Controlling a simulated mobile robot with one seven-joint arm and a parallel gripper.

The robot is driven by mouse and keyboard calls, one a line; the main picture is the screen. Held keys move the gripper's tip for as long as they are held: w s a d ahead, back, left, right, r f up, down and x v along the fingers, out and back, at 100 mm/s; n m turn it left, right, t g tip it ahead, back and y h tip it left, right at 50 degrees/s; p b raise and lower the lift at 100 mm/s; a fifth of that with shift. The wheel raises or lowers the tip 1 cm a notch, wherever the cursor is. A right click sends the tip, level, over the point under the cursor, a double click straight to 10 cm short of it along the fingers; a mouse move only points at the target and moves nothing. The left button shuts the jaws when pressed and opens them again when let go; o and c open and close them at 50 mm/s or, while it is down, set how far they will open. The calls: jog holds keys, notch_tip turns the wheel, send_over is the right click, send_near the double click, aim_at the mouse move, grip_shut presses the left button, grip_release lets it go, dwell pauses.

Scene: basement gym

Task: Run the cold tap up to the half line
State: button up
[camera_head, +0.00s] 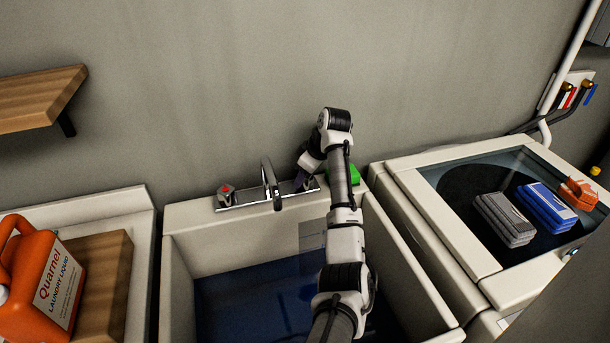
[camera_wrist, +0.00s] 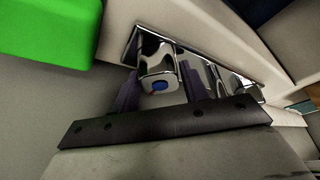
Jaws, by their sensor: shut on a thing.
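The cold tap (camera_wrist: 159,72) is a chrome knob with a blue cap, seen in the wrist view. My gripper (camera_wrist: 158,90) has a dark finger on each side of it and is shut on it. In the head view my gripper (camera_head: 304,181) is at the right end of the chrome tap plate, and my arm hides most of the knob. The curved spout (camera_head: 268,183) stands mid-plate over the sink (camera_head: 185,225). I cannot make out a stream from it. Dark blue water (camera_head: 250,303) appears to lie in the sink. I cannot make out a half line.
The red-capped tap (camera_head: 226,193) is at the plate's left end. A green block (camera_head: 345,176) sits on the rim right beside my gripper. An orange laundry bottle (camera_head: 38,277) stands left. A washer (camera_head: 440,245) at right bears grey (camera_head: 503,219) and blue (camera_head: 546,207) folded cloths.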

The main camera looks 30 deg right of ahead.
jog(key=shift+n, duration=0.3)
jog(key=shift+r, duration=0.1)
jog(key=o, duration=1)
jog(key=b+v, duration=0.2)
jog(key=v, duration=1.1)
jog(key=shift+d+r, duration=0.25)
jog(key=shift+r, duration=0.05)
jog(key=shift+s, duration=0.2)
